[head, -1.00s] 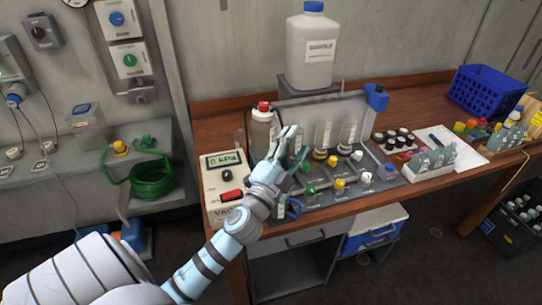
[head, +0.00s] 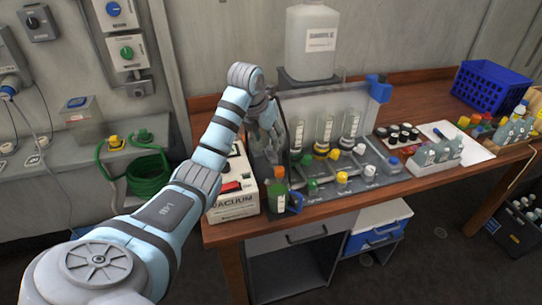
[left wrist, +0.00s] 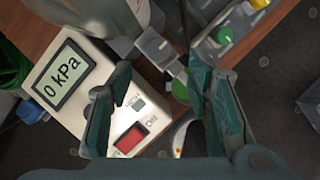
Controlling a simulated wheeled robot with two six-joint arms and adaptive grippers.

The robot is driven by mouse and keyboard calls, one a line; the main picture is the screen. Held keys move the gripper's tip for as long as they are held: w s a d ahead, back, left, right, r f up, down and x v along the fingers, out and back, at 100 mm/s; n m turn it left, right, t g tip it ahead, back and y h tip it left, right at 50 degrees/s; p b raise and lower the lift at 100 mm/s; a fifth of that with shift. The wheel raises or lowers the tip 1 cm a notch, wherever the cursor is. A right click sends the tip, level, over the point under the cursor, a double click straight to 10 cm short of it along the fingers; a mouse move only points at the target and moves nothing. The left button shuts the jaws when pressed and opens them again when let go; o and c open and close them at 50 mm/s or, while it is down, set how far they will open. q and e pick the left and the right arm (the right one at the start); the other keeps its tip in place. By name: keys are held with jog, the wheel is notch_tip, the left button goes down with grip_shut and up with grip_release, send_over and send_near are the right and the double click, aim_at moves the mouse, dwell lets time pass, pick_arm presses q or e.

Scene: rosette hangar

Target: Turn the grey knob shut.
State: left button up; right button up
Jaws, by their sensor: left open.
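My left gripper (head: 266,148) points down at the left end of the clear-backed bench rack (head: 390,180). In the left wrist view its two fingers (left wrist: 160,80) are spread apart with nothing held between them. A grey block-like piece (left wrist: 155,45) lies beyond the fingertips there; I cannot tell for sure that it is the grey knob or how it is turned. In the head view my gripper and arm hide that end of the rack. Green (head: 312,185), yellow (head: 342,178) and pale (head: 370,170) knobs show along the rack's front.
The vacuum box (head: 236,205) stands left of the gripper, its display (left wrist: 65,80) reading 0 kPa. A small green and orange bottle (head: 278,192) stands close in front. A large white jug (head: 311,45) is behind; a blue crate (head: 488,88) is at right.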

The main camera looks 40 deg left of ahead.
aim_at(271, 148)
pick_arm(q)
jog(key=x, duration=0.5)
jog(key=shift+w+a+f, duration=0.15)
jog(key=shift+a, duration=0.05)
